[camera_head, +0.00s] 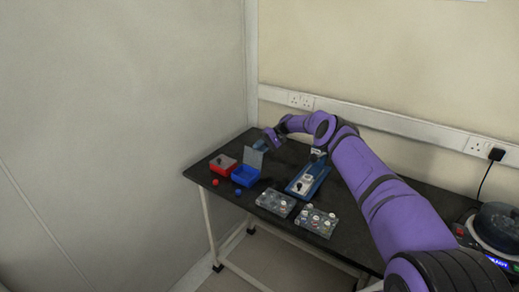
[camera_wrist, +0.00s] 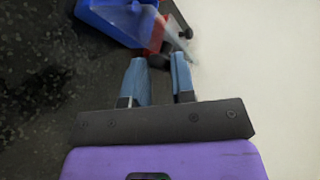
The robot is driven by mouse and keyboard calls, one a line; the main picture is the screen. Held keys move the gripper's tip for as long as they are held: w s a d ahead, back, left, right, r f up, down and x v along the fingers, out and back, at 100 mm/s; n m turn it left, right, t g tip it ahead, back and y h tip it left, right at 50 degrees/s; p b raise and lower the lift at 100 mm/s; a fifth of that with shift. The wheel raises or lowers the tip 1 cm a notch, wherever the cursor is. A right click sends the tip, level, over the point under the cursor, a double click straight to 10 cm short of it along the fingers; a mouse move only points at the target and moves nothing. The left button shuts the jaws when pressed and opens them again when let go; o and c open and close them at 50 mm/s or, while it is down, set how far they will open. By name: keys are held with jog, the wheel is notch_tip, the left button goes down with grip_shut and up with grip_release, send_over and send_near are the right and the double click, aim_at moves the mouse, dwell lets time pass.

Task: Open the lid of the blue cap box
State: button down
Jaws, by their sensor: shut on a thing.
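The blue cap box (camera_head: 245,176) stands on the black table beside the red box. Its grey, see-through lid (camera_head: 253,158) is tilted up at the back, and the blue interior shows. In the wrist view the blue box (camera_wrist: 112,20) is at the top, with the blurred lid (camera_wrist: 182,42) to its right. My gripper (camera_head: 263,146) is at the raised lid, behind the box. In the wrist view my gripper (camera_wrist: 159,62) has its two blue fingers at the lid's edge, shut on it with a gap between them. The exact contact is hard to see.
A red box (camera_head: 222,164) adjoins the blue box on the left. A red cap (camera_head: 215,182) and a blue cap (camera_head: 238,191) lie in front. A blue rack device (camera_head: 307,181) and two clear trays (camera_head: 276,203) (camera_head: 315,222) with vials stand to the right. A wall is behind.

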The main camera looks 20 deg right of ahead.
jog(key=shift+s+a+f, duration=0.1)
jog(key=shift+s+f, duration=0.2)
jog(key=shift+f, duration=0.45)
jog(key=c, duration=0.9)
grip_release()
jog(key=shift+c, duration=0.2)
jog(key=shift+w, duration=0.1)
jog(key=shift+w+r, duration=0.1)
jog(key=shift+r, duration=0.2)
notch_tip(320, 180, up, 3)
jog(key=shift+r, duration=0.1)
jog(key=s+a+r, duration=0.1)
jog(key=s, duration=1.5)
jog(key=shift+a+r, duration=0.2)
jog(key=shift+r, duration=0.15)
